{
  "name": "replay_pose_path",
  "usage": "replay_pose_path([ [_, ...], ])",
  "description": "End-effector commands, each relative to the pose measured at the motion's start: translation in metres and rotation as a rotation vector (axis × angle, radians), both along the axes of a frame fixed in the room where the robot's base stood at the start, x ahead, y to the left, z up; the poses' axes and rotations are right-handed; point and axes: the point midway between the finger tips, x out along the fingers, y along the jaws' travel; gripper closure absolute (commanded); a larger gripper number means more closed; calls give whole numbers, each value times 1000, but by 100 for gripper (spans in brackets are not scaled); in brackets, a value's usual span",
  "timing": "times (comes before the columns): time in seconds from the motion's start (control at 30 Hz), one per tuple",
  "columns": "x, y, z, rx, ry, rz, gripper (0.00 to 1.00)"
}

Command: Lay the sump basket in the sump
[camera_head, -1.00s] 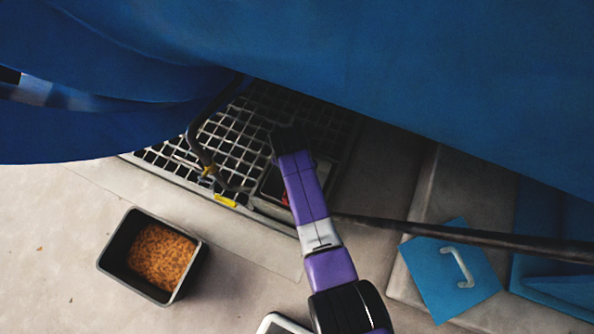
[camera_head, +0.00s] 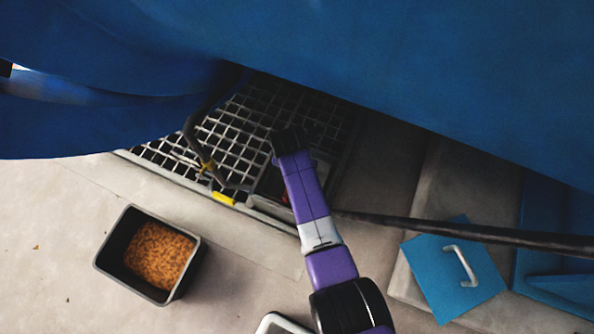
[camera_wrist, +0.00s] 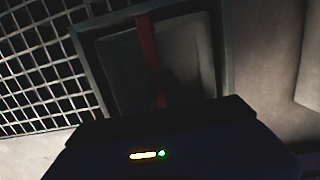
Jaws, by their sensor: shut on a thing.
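The sump is a square opening at the right end of the grating, and its rim (camera_head: 262,205) shows beside my arm. In the wrist view its dark frame (camera_wrist: 88,70) surrounds a grey inner face. A red bar (camera_wrist: 150,60), which looks like the sump basket's handle, crosses that opening and runs down to my gripper (camera_wrist: 164,103). My gripper is shut on it. In the head view a small red patch (camera_head: 286,199) shows left of my purple arm. The basket's body is mostly dark or hidden, and I cannot tell how deep it sits.
A metal grating (camera_head: 235,130) lies left of the sump, with a dark hose (camera_head: 193,135) over it. A black bin of orange-brown pellets (camera_head: 160,255) stands on the floor. A blue plate with a handle (camera_head: 455,275) lies right, below a dark pole (camera_head: 440,230). Large blue surfaces (camera_head: 400,70) overhang.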

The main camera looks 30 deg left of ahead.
Motion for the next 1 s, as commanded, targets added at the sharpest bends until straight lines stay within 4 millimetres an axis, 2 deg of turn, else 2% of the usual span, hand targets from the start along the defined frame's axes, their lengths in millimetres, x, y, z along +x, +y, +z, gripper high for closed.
replay_pose_path([
  [1.0, 1, 1, -22, 2, -2, 0, 100],
])
